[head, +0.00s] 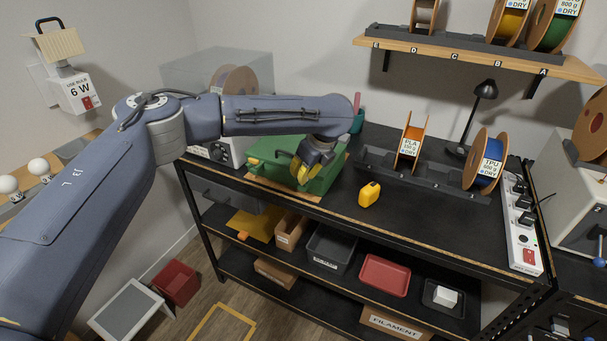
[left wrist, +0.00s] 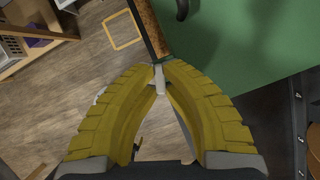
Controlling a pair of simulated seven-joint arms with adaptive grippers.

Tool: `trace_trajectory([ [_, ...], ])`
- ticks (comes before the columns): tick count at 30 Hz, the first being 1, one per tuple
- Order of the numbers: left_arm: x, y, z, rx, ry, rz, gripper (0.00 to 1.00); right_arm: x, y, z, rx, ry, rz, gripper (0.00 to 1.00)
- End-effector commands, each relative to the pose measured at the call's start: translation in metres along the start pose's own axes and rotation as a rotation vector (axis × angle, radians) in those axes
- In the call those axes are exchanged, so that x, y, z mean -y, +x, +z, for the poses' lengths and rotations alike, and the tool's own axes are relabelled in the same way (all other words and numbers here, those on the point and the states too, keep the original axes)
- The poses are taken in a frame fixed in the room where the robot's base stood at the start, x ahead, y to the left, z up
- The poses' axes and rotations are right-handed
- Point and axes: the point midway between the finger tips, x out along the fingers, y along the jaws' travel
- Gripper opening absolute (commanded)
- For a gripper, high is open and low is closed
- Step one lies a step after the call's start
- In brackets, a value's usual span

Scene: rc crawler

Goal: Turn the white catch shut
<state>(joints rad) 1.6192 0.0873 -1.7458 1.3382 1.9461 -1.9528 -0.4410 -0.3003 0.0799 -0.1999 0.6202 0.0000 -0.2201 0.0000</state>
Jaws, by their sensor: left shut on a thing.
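The green case (head: 315,182) sits closed on the workbench in the head view, and its green surface (left wrist: 255,45) fills the upper right of the left wrist view. My left gripper (head: 301,172) has its yellow fingers at the front of the case. In the left wrist view the fingertips (left wrist: 160,78) close together on a small white piece, the white catch (left wrist: 158,75), at the case's edge. The fingers hide the catch in the head view, and how far it is turned I cannot tell. My right gripper is not in view.
A yellow block-like object (head: 369,194) lies on the bench right of the case. A black spool rack (head: 430,183) stands behind it. A grey box (head: 213,148) is left of the case. Bins, including a red tray (head: 385,275), fill the shelf below.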

Motion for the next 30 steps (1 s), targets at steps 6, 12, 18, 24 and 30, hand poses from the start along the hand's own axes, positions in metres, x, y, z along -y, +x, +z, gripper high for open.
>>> trace_trajectory([
  [6,0.0,0.0006,-0.0001,0.0,-0.036,0.016,0.0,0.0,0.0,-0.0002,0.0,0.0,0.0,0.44],
  [12,-0.0001,0.0007,-0.0003,-0.001,-0.044,0.019,0.0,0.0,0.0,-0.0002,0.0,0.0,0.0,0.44],
  [18,-0.0001,0.0007,-0.0004,-0.001,-0.043,0.018,0.0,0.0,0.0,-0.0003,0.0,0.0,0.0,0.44],
  [24,0.0,0.0006,-0.0004,-0.001,-0.042,0.018,0.26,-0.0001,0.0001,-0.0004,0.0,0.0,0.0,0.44],
  [30,0.0001,0.0006,-0.0003,-0.001,-0.042,0.018,0.33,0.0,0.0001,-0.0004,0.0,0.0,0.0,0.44],
])
